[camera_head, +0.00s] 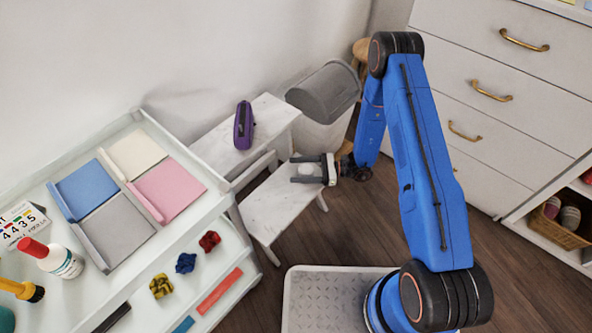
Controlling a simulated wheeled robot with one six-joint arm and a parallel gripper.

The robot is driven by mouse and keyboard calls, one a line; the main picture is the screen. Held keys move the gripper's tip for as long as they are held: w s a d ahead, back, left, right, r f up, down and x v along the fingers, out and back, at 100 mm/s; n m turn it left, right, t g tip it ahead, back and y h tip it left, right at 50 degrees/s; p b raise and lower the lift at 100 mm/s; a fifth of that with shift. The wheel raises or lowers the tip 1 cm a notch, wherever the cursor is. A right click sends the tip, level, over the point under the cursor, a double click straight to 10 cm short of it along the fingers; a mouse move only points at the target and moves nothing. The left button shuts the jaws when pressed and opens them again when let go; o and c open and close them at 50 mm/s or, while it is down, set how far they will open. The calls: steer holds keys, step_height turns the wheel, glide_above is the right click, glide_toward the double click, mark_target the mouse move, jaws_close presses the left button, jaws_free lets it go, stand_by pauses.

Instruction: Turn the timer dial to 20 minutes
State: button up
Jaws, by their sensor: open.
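I cannot make out a timer dial for certain in the head view. A purple elongated object (243,126) with a dark upper face lies on the white bench (272,108); no markings can be read on it. My gripper (293,169) is open, its two grey fingers apart and pointing left, over the white stool-like seat (268,212). It is right of and nearer than the purple object and does not touch it. A pale patch shows between the fingers; I cannot tell whether it is a separate object.
A white two-level cart (215,205) at left holds coloured trays, a red-capped bottle (55,260) and small coloured pieces. White drawers (490,70) and a wicker basket (563,222) are at right. Wood floor (490,240) is open.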

steer(key=shift+a, duration=0.45)
steer(key=c, duration=1.1)
steer(key=shift+m+t, duration=0.3)
steer(key=shift+t, duration=0.1)
steer(key=m+t, duration=0.1)
steer(key=t, duration=0.1)
steer(key=w+m+t+h, duration=0.1)
steer(key=m+t, duration=0.1)
steer(key=t, duration=0.1)
steer(key=m+t, duration=0.2)
steer(key=t, duration=0.1)
steer(key=shift+w+d+h, duration=0.15)
steer(key=shift+w+h, duration=0.15)
steer(key=shift+h, duration=0.1)
steer(key=shift+w+d+m+t+h, duration=0.2)
steer(key=shift+m+t+h, duration=0.5)
steer(key=shift+t, duration=0.25)
steer(key=shift+w+d+m+t+h, duration=0.1)
steer(key=shift+w+m+t+h, duration=0.15)
steer(key=shift+m+t+h, duration=0.55)
steer(key=shift+w+d+m+t+h, duration=0.2)
steer(key=shift+m+t+h, duration=0.3)
steer(key=shift+m+t, duration=0.45)
steer(key=shift+w+t, duration=0.1)
steer(key=shift+t, duration=0.2)
